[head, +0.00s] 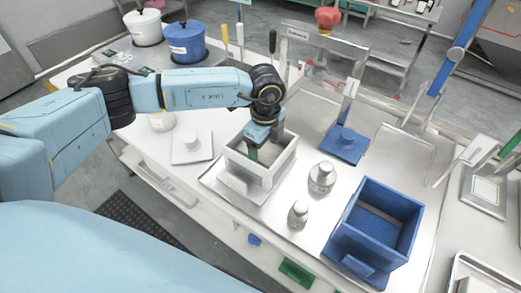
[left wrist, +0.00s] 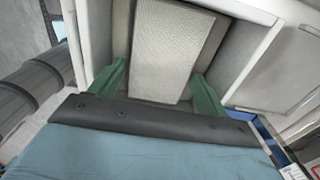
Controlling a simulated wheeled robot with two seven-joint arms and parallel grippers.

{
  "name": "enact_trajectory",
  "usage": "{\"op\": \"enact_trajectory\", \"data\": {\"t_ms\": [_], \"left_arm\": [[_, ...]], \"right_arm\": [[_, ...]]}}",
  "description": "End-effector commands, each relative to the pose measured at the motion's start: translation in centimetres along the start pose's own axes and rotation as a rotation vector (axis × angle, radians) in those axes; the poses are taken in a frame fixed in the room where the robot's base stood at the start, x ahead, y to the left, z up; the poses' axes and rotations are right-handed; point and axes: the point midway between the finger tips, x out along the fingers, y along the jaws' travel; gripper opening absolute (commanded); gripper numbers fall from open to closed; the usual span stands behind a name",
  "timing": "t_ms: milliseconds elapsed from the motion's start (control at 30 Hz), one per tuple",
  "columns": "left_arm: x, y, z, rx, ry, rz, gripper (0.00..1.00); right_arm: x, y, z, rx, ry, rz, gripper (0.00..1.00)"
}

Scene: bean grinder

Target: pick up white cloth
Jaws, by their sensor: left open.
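The white cloth (left wrist: 170,50) is a folded, textured strip lying inside a white box (head: 277,177) on the table. My left gripper (head: 253,152) reaches down into this box from above in the head view. In the left wrist view its two green fingers (left wrist: 160,88) are apart, one on each side of the cloth's near end. I cannot tell whether they touch the cloth. In the head view the arm and box walls hide most of the cloth. My right gripper is not in view.
A blue open box (head: 378,222) stands to the right. Two metal weights (head: 322,177) (head: 298,213) stand between the boxes. White and blue pots (head: 186,45) stand at the back left.

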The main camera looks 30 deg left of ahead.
Motion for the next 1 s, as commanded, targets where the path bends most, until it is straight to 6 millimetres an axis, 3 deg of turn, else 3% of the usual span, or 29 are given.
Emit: {"op": "enact_trajectory", "data": {"t_ms": [267,500,767,1000], "left_arm": [[0.3,0.0,0.0,0.001,0.000,-0.002,0.75],[0.3,0.0,0.0,0.001,0.001,-0.001,0.44],[0.0,-0.1,0.0,0.001,0.001,-0.002,0.43],[-3.8,-0.1,-0.1,0.002,0.001,-0.006,0.43]], "right_arm": [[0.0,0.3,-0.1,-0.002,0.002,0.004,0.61],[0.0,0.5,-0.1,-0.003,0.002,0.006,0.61],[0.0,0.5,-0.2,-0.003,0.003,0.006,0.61],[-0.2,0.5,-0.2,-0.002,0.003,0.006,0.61]]}}
